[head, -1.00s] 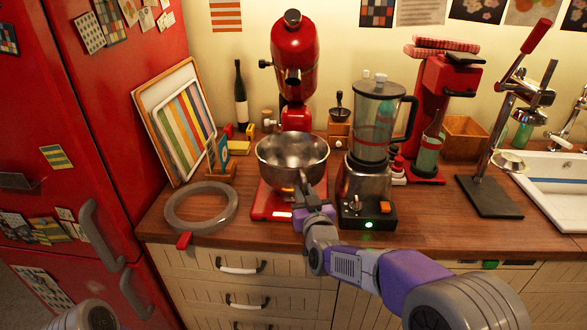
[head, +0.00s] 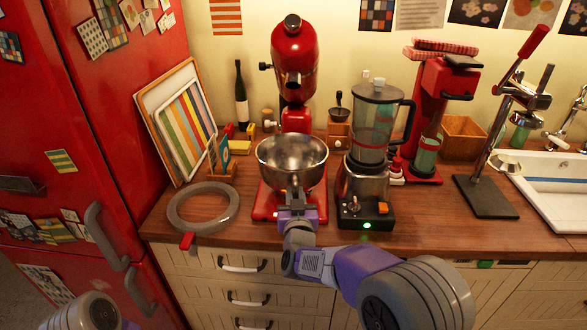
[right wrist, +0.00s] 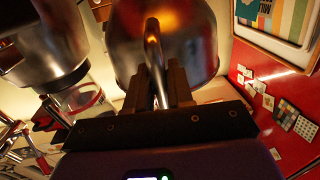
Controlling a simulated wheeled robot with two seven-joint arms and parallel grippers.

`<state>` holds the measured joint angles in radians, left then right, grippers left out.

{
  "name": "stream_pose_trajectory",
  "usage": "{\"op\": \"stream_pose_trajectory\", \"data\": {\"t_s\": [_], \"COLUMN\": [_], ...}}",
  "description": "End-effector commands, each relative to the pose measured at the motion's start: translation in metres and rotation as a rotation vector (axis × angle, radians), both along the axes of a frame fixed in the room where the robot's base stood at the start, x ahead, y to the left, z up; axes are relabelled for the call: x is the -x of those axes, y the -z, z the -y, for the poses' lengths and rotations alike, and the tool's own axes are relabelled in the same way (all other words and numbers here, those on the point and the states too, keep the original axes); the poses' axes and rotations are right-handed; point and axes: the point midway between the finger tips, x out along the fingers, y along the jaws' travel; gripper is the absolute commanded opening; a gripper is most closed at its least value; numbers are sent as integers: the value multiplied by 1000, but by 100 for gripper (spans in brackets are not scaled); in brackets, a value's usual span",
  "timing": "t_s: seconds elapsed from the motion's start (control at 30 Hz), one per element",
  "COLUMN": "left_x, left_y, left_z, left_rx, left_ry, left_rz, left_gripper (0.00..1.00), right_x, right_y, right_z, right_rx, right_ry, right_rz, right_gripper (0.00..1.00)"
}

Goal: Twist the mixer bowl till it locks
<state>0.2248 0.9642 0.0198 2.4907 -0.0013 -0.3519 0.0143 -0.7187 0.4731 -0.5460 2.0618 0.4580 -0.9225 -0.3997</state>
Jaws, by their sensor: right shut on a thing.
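The steel mixer bowl (head: 292,153) sits upright on the base of the red mixer (head: 295,50), below its tilted-up head. My right gripper (head: 296,199) is at the front of the bowl. In the right wrist view, its two fingers (right wrist: 162,88) are shut on the bowl's upright metal handle, with the bowl's wall (right wrist: 190,40) just behind. The handle is mostly hidden by the gripper in the head view. Whether the bowl is locked cannot be told. Only part of my left arm shows at the bottom left of the head view; its gripper is not visible.
A blender (head: 369,150) stands close to the right of the bowl. A grey ring (head: 204,208) lies on the counter to the left, with striped trays (head: 183,125) leaning behind it. A red juicer (head: 505,120) stands farther right near the sink (head: 555,180).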

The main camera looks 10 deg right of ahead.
Motion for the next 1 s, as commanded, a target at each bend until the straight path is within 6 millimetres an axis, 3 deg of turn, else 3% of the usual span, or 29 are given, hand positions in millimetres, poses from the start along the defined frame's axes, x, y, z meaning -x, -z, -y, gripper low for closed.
{"op": "stream_pose_trajectory", "data": {"t_s": [0.37,0.77,1.0], "left_x": [0,0,0], "left_y": [-29,-31,-56], "left_z": [0,0,0], "left_rx": [0,0,0], "left_ry": [0,0,0], "left_rz": [0,0,0], "left_gripper": [43,43,43], "right_x": [-5,-5,-12], "right_y": [-3,0,-3], "right_z": [-20,-23,-38], "right_rx": [1,0,2], "right_ry": [136,164,271], "right_rz": [-1,-1,-3], "right_gripper": [0,0,0]}}
